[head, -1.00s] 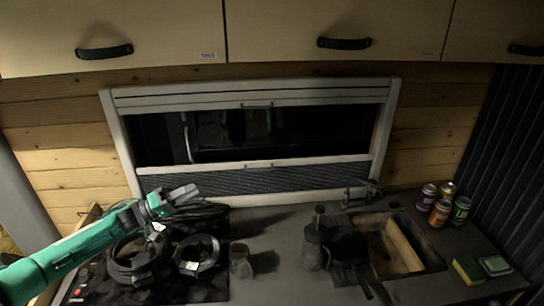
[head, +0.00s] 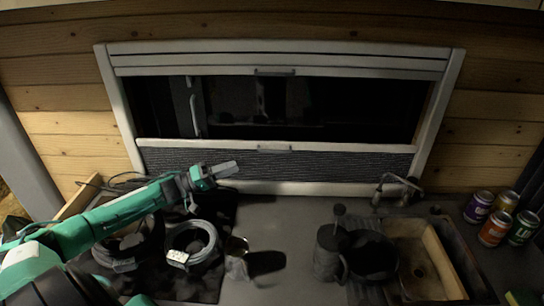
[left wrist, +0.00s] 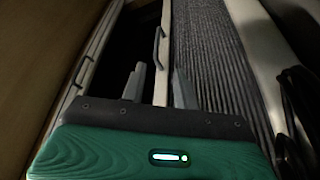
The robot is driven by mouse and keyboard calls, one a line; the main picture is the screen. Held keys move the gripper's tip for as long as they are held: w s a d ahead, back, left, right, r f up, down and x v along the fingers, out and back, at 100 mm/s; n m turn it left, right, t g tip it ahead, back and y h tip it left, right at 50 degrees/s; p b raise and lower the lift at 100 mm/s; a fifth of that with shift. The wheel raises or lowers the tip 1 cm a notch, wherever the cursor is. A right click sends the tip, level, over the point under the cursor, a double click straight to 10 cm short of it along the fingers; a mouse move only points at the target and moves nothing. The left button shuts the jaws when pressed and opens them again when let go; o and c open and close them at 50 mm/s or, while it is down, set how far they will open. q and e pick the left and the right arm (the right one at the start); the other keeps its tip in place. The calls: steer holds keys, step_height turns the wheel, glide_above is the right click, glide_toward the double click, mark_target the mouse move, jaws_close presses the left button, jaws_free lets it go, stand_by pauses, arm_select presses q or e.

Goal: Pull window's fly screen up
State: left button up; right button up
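The window's fly screen (head: 330,164) is a grey pleated panel across the lower part of the window frame (head: 448,95). Its white top bar (head: 215,143) carries a small handle (head: 275,149). The dark opening above the bar is uncovered. My left gripper (head: 228,169) is in front of the pleats, below and left of the handle. In the left wrist view, the gripper (left wrist: 160,84) has its two fingers apart and nothing between them, with the bar visible behind the gap and the handle (left wrist: 157,46) beyond the fingertips. My right gripper is not in view.
A second blind with a handle (head: 275,71) is at the window's top.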

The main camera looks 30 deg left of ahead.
arm_select(q)
steer(key=p+x, duration=0.4)
steer(key=x, duration=0.9)
steer(key=shift+d+r, duration=0.2)
steer(key=shift+r, duration=0.1)
steer(key=shift+s, duration=0.1)
steer(key=shift+c, duration=0.4)
jaws_close()
